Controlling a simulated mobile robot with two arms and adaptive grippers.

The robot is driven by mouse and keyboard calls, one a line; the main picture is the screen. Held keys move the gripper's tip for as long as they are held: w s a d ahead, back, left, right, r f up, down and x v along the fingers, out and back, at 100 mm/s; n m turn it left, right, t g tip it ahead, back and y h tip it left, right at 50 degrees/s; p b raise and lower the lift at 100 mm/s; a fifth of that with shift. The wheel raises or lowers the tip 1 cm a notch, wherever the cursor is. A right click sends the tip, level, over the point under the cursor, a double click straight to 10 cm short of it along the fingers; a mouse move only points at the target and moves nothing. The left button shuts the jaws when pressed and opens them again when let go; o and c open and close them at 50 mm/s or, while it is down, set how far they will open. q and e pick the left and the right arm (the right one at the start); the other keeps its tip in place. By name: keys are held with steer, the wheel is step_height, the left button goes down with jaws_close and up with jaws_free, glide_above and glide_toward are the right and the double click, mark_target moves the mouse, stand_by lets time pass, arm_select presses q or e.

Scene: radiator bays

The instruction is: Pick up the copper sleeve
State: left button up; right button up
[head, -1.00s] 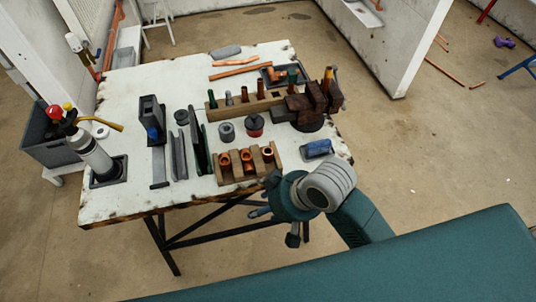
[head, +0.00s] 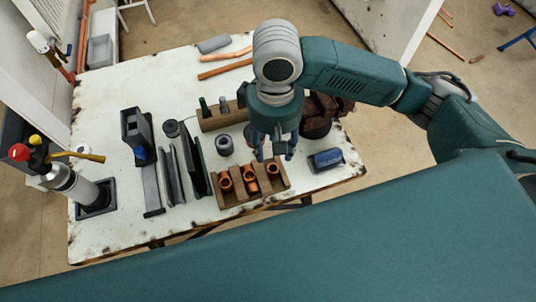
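A wooden rack (head: 238,199) near the table's front edge holds copper fittings in its slots. The right one (head: 272,169) looks like a short round sleeve; the left one (head: 226,184) and the middle one (head: 250,180) look like bent or branched fittings. I cannot tell for certain which is the copper sleeve. My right gripper (head: 273,153) points down just behind the rack's right end, close to the right fitting. Its fingers are apart with nothing seen between them. My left gripper is out of view.
A torch bottle (head: 76,186) stands at the table's left. My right arm hides much of the back block and vise.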

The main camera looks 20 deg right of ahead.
glide_toward(273, 171)
steer(key=shift+s+f, duration=0.5)
steer(key=shift+s, duration=0.2)
steer(key=shift+w+f, duration=0.15)
steer(key=shift+f, duration=0.15)
steer(key=f, duration=0.3)
steer(key=f+p, duration=0.1)
steer(key=shift+w+f, duration=0.2)
steer(key=shift+w, duration=0.15)
steer(key=shift+f, duration=0.25)
steer(key=shift+c, duration=0.8)
steer(key=c, duration=0.9)
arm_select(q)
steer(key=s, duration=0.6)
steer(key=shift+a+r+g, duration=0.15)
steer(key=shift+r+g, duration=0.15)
arm_select(e)
steer(key=shift+c, duration=0.2)
